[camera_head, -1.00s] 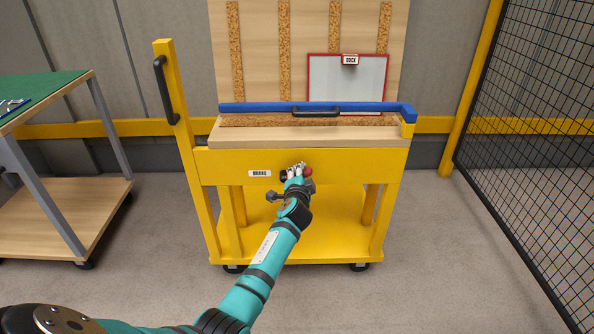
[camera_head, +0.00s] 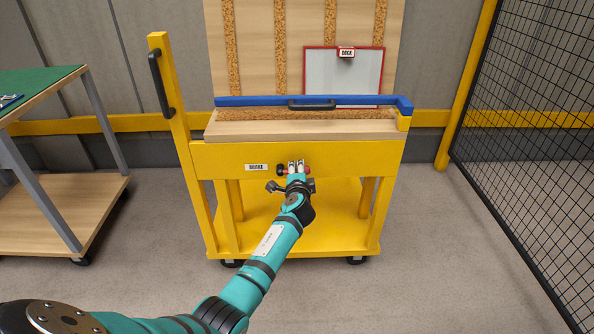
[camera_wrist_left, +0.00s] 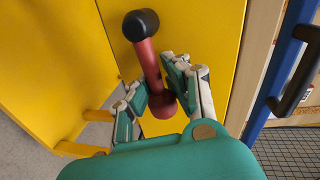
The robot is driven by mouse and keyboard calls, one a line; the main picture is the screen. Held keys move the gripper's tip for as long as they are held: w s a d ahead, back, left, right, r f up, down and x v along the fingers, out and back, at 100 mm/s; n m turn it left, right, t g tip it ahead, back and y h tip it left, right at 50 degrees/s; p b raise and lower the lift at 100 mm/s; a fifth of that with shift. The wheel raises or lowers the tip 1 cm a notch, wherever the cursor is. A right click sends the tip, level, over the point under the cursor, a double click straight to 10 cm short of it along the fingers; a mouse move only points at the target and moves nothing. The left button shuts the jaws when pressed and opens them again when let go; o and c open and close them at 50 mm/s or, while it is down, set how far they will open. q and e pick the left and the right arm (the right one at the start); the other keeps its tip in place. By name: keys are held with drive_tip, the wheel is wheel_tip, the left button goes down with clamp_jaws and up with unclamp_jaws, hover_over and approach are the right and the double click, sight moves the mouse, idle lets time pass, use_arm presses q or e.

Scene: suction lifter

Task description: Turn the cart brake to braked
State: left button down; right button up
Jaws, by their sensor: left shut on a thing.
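The brake is a red lever (camera_wrist_left: 151,66) with a black knob (camera_wrist_left: 141,23) and a round red base on the yellow cart's front panel. In the head view the black knob (camera_head: 282,170) is at the left, near the BRAKE label (camera_head: 256,167), and a bit of red (camera_head: 307,170) shows at the right, so the lever lies roughly level. My left gripper (camera_head: 296,166) is at the lever. In the wrist view its fingers (camera_wrist_left: 157,82) are on both sides of the red shaft near its base, shut on it. My right gripper is not in view.
The yellow cart (camera_head: 350,158) carries a blue bar (camera_head: 250,101) with a black handle and an upright board with cork strips. A green-topped table (camera_head: 45,85) stands at the left. A black mesh fence (camera_head: 530,120) is at the right. Grey floor lies between.

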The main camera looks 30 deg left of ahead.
use_arm(q)
drive_tip(key=shift+s+d+f, duration=0.1)
drive_tip(key=shift+d+f, duration=0.3)
drive_tip(key=shift+f, duration=0.15)
drive_tip(key=c, duration=1)
unclamp_jaws()
drive_tip(key=shift+d+r, duration=0.15)
drive_tip(key=shift+r, duration=0.15)
drive_tip(key=shift+a, duration=0.2)
drive_tip(key=v, duration=1.2)
